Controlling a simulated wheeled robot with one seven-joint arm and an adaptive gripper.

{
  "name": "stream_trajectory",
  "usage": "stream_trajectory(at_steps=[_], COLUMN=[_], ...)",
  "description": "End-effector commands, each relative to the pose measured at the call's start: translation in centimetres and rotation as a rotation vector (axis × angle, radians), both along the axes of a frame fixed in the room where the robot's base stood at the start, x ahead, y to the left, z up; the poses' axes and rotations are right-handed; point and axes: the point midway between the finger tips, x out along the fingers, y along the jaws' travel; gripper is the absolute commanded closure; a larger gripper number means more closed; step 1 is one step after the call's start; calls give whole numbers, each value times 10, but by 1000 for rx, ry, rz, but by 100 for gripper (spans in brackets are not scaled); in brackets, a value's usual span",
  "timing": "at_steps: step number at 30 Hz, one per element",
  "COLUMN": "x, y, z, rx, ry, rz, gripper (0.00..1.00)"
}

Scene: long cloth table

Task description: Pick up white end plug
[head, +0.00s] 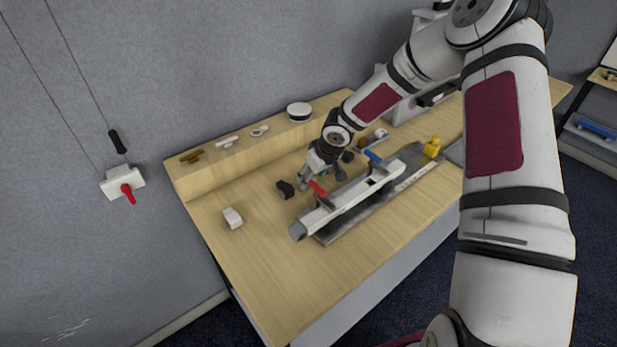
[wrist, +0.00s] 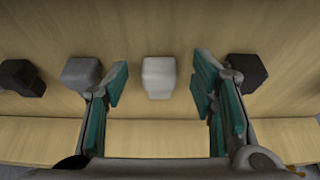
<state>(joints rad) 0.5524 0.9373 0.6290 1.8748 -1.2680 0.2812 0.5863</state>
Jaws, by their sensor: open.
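The white end plug (wrist: 158,78) is a small pale block on the wooden table, in the middle of the wrist view. My gripper (wrist: 159,86) is open, with one teal finger to each side of the plug in the picture. Clear gaps show between plug and fingers. In the head view my gripper (head: 309,181) is low over the table behind the long white rail. It hides the spot below it, so I cannot make out this plug there.
A grey block (wrist: 82,74) and a black block (wrist: 20,78) lie left; a dark block (wrist: 245,72) lies right. Another white block (head: 232,218) stands apart. The rail assembly (head: 345,199) lies in front, the raised wooden ledge (head: 215,165) behind. The front-left table is clear.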

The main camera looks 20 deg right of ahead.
Motion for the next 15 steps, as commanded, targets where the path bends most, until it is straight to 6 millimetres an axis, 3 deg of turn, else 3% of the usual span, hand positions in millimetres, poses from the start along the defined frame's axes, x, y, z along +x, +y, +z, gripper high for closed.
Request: stream_trajectory(at_steps=[2, 6, 8, 15], x=[0, 0, 0, 0], y=[0, 0, 0, 0], z=[0, 0, 0, 1], rx=[0, 0, 0, -1], ry=[0, 0, 0, 0], rz=[0, 0, 0, 0], gripper=[48, 80, 91, 91])
